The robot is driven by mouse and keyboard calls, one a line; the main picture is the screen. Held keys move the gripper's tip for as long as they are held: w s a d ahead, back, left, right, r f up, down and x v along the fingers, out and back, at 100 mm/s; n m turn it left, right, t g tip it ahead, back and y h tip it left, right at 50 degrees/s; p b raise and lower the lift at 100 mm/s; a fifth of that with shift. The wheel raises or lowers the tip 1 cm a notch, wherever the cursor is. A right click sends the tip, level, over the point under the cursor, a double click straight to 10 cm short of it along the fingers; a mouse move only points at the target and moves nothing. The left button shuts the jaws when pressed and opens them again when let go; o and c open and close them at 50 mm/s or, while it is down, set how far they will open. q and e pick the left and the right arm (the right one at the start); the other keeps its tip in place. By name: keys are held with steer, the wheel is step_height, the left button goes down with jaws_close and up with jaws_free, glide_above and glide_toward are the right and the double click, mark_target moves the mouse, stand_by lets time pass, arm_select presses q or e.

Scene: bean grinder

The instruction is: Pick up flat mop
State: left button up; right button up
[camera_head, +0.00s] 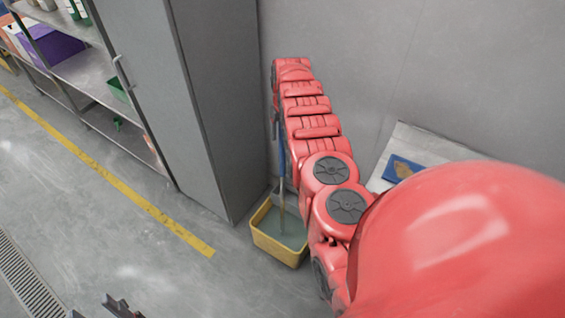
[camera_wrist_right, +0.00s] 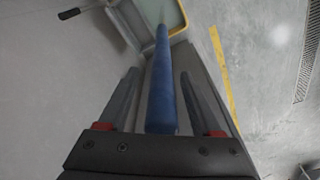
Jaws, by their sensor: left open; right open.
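The flat mop (camera_head: 281,165) stands upright in a yellow bucket (camera_head: 262,241) by the grey wall; its blue upper handle shows beside my right arm. Its lower end is in the bucket and the head cannot be made out. In the right wrist view the blue handle (camera_wrist_right: 160,95) runs between the two fingers of my right gripper (camera_wrist_right: 160,75), which is open around it with gaps on both sides. In the head view the right gripper is mostly hidden at the far end of my red arm. My left gripper (camera_head: 98,309) is open at the bottom edge, far from the mop.
A tall grey cabinet (camera_head: 225,90) stands just left of the bucket (camera_wrist_right: 176,15). Metal shelves (camera_head: 85,75) with boxes line the left. A light panel with a blue patch (camera_head: 400,168) is right of my arm. The floor with a yellow line (camera_head: 130,195) is clear.

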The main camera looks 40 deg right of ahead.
steer(key=shift+w+a+f, duration=0.1)
steer(key=shift+f, duration=0.15)
jaws_close()
stand_by(1.4)
